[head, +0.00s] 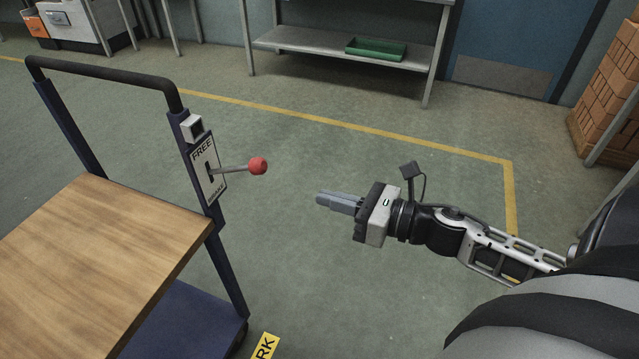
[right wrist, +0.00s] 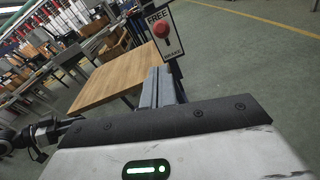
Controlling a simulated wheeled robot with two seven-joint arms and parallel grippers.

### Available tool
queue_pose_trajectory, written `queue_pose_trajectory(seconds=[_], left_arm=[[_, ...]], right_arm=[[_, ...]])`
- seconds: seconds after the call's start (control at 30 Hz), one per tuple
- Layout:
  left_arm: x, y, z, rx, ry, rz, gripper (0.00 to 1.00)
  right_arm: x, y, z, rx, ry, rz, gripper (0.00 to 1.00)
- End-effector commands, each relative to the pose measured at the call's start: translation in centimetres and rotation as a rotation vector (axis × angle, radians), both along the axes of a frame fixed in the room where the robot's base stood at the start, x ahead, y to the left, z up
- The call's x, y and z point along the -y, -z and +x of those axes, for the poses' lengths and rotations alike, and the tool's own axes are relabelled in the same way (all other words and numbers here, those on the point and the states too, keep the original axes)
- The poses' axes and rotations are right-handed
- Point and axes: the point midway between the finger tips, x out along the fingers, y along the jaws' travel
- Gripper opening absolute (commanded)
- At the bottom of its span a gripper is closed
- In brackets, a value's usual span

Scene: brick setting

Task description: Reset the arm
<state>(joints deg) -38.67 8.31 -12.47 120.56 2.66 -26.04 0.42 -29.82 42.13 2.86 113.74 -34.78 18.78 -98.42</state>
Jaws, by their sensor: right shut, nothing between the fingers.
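My right gripper (head: 322,200) is shut and empty, held in the air over the floor to the right of the cart. Its closed fingers also show in the right wrist view (right wrist: 159,72), pointing toward the cart. A lever with a red ball knob (head: 258,166) sticks out from a plate marked FREE and BRAKE (head: 206,170) on the cart's post. The fingers are apart from the knob, to its right and lower in the head view. The knob also shows in the right wrist view (right wrist: 162,30). My left gripper is not in the head view.
The cart has a wooden top (head: 95,265), a blue frame and a black handle bar (head: 105,75). A shelf (head: 345,45) with a green tray (head: 376,48) stands at the back. Stacked bricks (head: 612,95) are at the right. The floor between is clear.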

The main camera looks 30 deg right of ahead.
Motion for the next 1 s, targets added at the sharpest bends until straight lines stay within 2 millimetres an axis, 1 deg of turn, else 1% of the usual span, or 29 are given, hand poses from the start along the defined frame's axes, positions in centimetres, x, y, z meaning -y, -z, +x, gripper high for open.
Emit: queue_pose_trajectory(seconds=[0.23, 0.3, 0.37, 0.47, 0.5, 0.57, 0.6, 0.67, 0.7, 0.8, 0.9, 1.0], left_arm=[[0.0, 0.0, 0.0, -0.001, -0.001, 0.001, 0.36], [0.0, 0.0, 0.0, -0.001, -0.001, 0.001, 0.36], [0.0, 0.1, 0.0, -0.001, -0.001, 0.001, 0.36], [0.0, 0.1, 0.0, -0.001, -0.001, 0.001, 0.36], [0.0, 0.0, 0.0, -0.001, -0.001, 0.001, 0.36], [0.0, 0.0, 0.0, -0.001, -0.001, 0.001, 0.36], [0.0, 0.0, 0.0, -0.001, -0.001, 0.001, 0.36], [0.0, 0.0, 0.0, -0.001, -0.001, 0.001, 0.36], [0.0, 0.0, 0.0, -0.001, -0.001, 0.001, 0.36], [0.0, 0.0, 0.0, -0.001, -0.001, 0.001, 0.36], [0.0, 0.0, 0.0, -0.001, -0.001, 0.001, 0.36], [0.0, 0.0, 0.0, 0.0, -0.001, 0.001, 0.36]], right_arm=[[0.0, 0.1, 0.0, -0.009, 0.006, 0.015, 0.0], [-0.2, 0.5, -0.1, -0.052, 0.036, 0.089, 0.0], [-0.4, 1.1, -0.3, -0.128, 0.087, 0.223, 0.0], [-1.1, 3.1, -1.0, -0.333, 0.226, 0.597, 0.0], [-1.6, 4.2, -1.4, -0.433, 0.295, 0.785, 0.0], [-2.5, 6.0, -2.3, -0.589, 0.405, 1.093, 0.0], [-3.3, 7.2, -3.0, -0.688, 0.477, 1.297, 0.0], [-4.7, 9.0, -4.2, -0.828, 0.585, 1.596, 0.0], [-5.8, 10.0, -4.9, -0.911, 0.653, 1.782, 0.0], [-8.5, 12.0, -6.8, -1.08, 0.814, 2.18, 0.0], [-10.8, 13.1, -8.2, -1.19, 0.938, 2.459, 0.0], [-12.2, 13.6, -9.1, -1.247, 1.015, 2.614, 0.0]])
